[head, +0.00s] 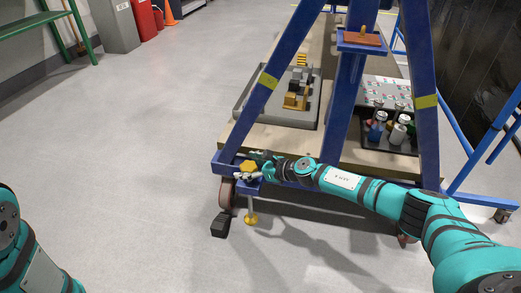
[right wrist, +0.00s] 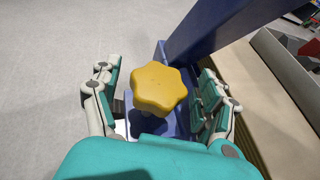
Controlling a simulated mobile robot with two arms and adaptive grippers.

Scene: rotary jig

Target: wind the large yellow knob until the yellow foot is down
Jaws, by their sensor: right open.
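The large yellow knob (head: 248,167) has rounded lobes and sits on a blue bracket at the near left corner of the blue frame. It fills the middle of the right wrist view (right wrist: 158,87). My right gripper (head: 250,166) is open, with fingers on either side of the knob; in the wrist view gaps show between fingers and knob. The yellow foot (head: 251,219) hangs below the bracket on a thin stem. I cannot tell whether it touches the floor. My left arm shows at the lower left of the head view; its gripper is out of view.
A caster wheel (head: 227,193) and a black pedal (head: 221,225) are just left of the foot. The frame's sloping blue leg (right wrist: 225,32) rises close to the right fingers. A wooden deck (head: 262,137) lies behind. Open grey floor extends to the left.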

